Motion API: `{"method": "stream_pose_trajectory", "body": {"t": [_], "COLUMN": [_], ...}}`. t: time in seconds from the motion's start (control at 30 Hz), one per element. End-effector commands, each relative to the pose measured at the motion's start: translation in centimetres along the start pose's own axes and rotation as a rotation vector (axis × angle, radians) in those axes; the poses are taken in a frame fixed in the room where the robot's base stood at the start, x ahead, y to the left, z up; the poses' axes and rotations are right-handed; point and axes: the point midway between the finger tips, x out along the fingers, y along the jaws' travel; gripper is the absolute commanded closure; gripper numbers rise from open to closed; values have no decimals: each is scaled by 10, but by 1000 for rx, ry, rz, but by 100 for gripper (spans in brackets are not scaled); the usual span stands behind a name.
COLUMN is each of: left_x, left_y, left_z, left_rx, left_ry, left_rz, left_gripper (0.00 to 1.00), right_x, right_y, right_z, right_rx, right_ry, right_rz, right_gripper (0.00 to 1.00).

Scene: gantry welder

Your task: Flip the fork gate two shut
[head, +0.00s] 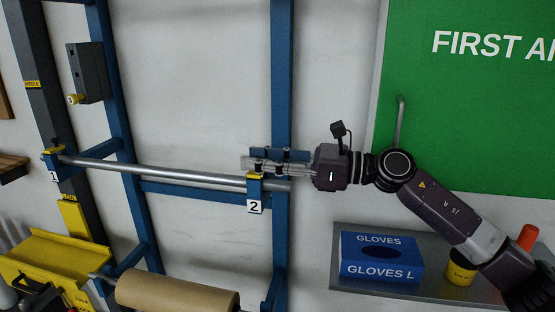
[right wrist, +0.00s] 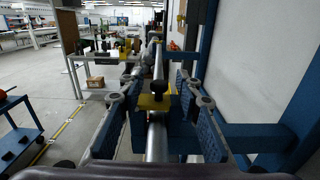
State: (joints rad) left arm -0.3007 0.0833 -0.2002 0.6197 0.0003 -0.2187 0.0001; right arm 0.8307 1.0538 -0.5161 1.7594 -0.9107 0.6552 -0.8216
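Fork gate two (head: 255,176) is a small yellow piece on the fork above the "2" label. In the right wrist view it is a yellow plate (right wrist: 153,102) with a black knob, and it appears to lie flat across the top of the metal bar (right wrist: 157,140). My right gripper (head: 249,163) reaches in from the right, level with the fork and just above the gate. Its fingers are spread on both sides of the gate and knob in the right wrist view (right wrist: 160,85), open and empty. Contact with the gate cannot be told. My left gripper is out of view.
The long bar (head: 150,171) runs left to fork one (head: 54,162) on the blue frame (head: 282,80). A brown paper roll (head: 178,292) hangs below. A shelf (head: 345,298) with a blue glove box (head: 382,258) is under my right arm. A grey box (head: 87,72) is upper left.

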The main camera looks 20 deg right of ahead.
Motion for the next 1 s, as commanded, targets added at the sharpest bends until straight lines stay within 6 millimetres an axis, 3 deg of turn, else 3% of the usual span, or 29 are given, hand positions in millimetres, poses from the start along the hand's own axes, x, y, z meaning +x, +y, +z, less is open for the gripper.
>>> {"method": "stream_pose_trajectory", "body": {"t": [0.6,1.0], "left_x": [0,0], "left_y": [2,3], "left_z": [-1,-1], "left_rx": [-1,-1], "left_ry": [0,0], "left_rz": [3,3], "left_gripper": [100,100], "right_x": [-88,-114], "right_y": [0,0], "right_z": [-1,0], "right_rx": [2,1], "right_ry": [4,1], "right_rz": [-1,0], "right_gripper": [68,68]}}
